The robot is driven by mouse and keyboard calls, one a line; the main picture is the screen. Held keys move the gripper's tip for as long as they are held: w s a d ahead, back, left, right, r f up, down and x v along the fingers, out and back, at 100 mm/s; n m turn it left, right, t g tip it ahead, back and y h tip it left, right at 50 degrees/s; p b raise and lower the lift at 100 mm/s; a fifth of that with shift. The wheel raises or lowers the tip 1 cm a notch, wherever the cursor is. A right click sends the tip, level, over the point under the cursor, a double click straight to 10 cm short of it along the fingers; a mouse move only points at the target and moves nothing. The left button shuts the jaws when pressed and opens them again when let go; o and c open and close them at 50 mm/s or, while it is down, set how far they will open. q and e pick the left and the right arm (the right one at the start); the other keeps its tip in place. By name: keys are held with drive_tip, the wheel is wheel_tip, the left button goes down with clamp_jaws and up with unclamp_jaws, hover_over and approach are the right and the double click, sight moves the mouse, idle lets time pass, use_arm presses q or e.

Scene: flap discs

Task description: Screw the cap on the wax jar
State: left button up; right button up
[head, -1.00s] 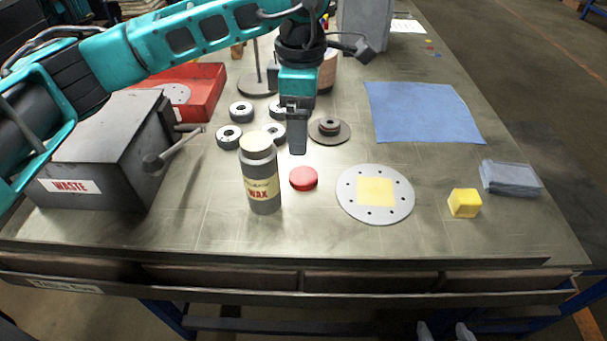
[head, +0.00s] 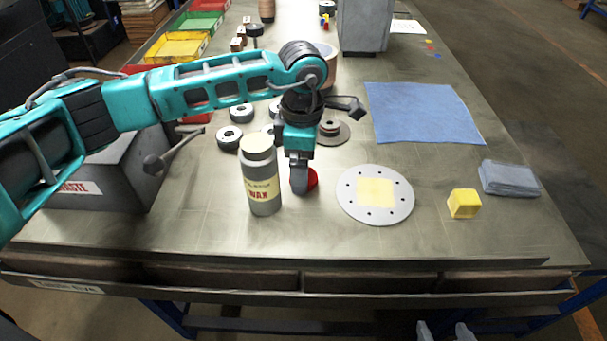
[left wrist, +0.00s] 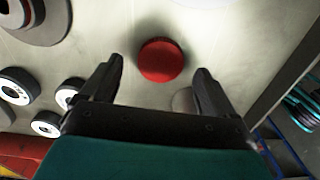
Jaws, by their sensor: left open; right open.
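The wax jar (head: 262,182) stands upright on the bench, grey with a cream label and a pale top without a cap. A sliver of it (left wrist: 183,100) shows beside a finger in the left wrist view. The red cap (head: 312,179) lies right of the jar, partly hidden by my left gripper (head: 299,188). In the left wrist view my left gripper (left wrist: 158,72) is open, and the cap (left wrist: 161,60) sits between its fingertips with gaps on both sides.
A round plate with a yellow square (head: 397,206), a yellow cube (head: 464,203) and grey folded cloths (head: 508,178) are to the right. A blue cloth (head: 422,112) lies behind. Several rings (head: 229,138) and the waste box (head: 97,180) are left. Bench in front of the cap is clear.

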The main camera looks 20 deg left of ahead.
use_arm(q)
drive_tip(key=shift+f, duration=0.9)
drive_tip(key=c, duration=1.1)
drive_tip(key=shift+r, duration=0.15)
wheel_tip(320, 180, up, 20)
drive_tip(key=shift+f, duration=0.1)
